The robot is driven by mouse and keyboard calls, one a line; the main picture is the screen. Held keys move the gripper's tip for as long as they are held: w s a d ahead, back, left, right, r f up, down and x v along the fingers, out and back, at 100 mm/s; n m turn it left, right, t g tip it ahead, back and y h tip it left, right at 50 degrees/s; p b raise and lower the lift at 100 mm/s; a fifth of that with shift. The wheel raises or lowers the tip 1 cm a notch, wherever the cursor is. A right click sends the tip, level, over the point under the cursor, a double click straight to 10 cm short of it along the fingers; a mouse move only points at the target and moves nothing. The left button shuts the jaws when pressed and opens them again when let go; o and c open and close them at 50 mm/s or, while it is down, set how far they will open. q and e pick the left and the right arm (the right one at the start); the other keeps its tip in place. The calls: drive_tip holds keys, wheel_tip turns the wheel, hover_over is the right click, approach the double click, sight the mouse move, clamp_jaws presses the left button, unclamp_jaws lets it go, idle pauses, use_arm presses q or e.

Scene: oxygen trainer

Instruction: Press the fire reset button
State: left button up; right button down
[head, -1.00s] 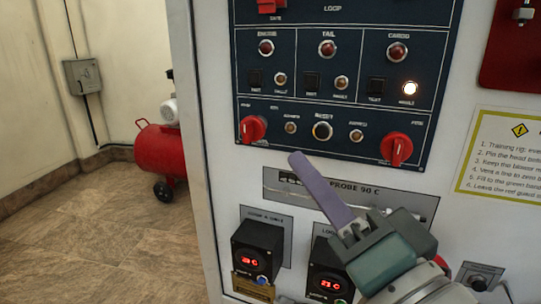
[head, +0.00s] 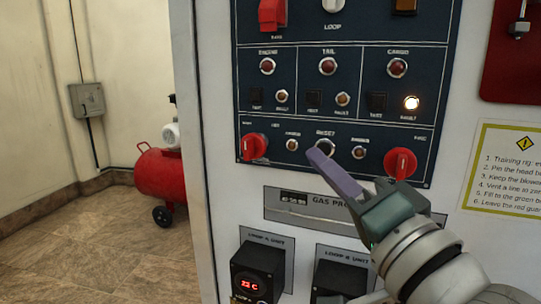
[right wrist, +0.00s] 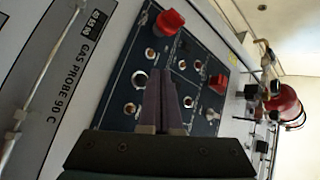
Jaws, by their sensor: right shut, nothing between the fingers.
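The reset button (head: 325,147), a round button with a pale ring under the label RESET, sits in the middle of the bottom row of the dark blue panel. My right gripper (head: 316,155) is shut and empty, its purple-grey fingers reaching up and left to the button's lower edge. The fingertips cover part of it; I cannot tell whether they touch it. In the right wrist view the shut fingers (right wrist: 160,76) point at the panel, with what looks like the button (right wrist: 138,78) just left of the tips. My left gripper is not in view.
Red knobs (head: 254,147) (head: 402,163) and small amber buttons (head: 292,145) (head: 358,153) flank the button. A cargo lamp (head: 411,103) glows white. The gas probe plate (head: 290,212) and display units (head: 258,272) lie below. A red compressor (head: 160,178) stands left on open floor.

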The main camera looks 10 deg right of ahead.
sight(324, 149)
drive_tip(key=shift+w+d, duration=0.5)
drive_tip(key=shift+w, duration=0.3)
idle(0.4)
idle(1.0)
drive_tip(key=shift+w+d, duration=0.25)
drive_tip(key=shift+w, duration=0.1)
idle(0.5)
